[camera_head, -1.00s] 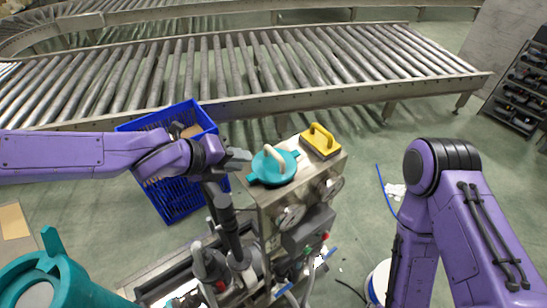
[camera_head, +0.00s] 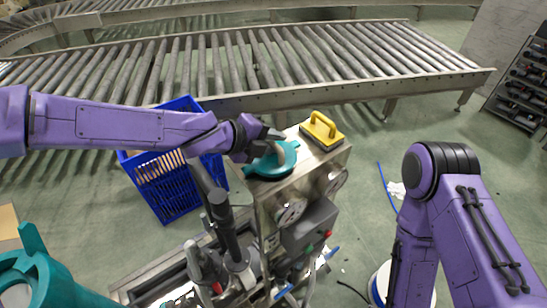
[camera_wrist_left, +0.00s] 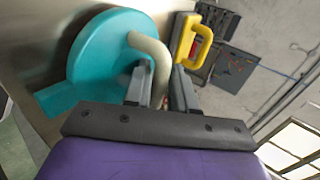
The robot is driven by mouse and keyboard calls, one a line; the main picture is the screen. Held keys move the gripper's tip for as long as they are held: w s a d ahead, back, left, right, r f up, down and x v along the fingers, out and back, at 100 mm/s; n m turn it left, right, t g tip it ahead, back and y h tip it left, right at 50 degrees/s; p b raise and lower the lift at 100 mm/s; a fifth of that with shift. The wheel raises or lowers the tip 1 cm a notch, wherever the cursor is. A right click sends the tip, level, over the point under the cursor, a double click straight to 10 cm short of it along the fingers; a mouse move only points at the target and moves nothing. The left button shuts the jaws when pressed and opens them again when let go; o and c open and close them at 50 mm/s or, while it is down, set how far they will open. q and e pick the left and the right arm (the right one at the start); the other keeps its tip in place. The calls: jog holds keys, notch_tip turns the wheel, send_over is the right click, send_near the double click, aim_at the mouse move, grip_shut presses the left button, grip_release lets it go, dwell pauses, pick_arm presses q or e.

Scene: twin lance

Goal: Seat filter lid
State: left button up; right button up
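The teal filter lid (camera_head: 275,164) lies on the steel top of a machine in the head view, and its beige curved handle (camera_wrist_left: 150,45) shows in the left wrist view. My left gripper (camera_head: 276,143) is at the lid's handle. In the left wrist view, the two fingers of this gripper (camera_wrist_left: 162,88) stand apart with the handle's lower end between them; a firm grip does not show. A teal housing (camera_head: 62,278) stands at the lower left of the head view, partly cut off. My right gripper is outside the head view; only its arm shows.
A yellow-handled block (camera_head: 322,130) sits beside the lid on the steel top (camera_head: 313,162). A blue crate (camera_head: 168,187) stands left of the machine, under my left arm. A roller conveyor (camera_head: 250,65) runs behind. Black and grey upright tools (camera_head: 222,215) stand in front.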

pick_arm(q)
jog(key=shift+a, duration=0.15)
grip_shut()
jog(key=shift+r, duration=0.1)
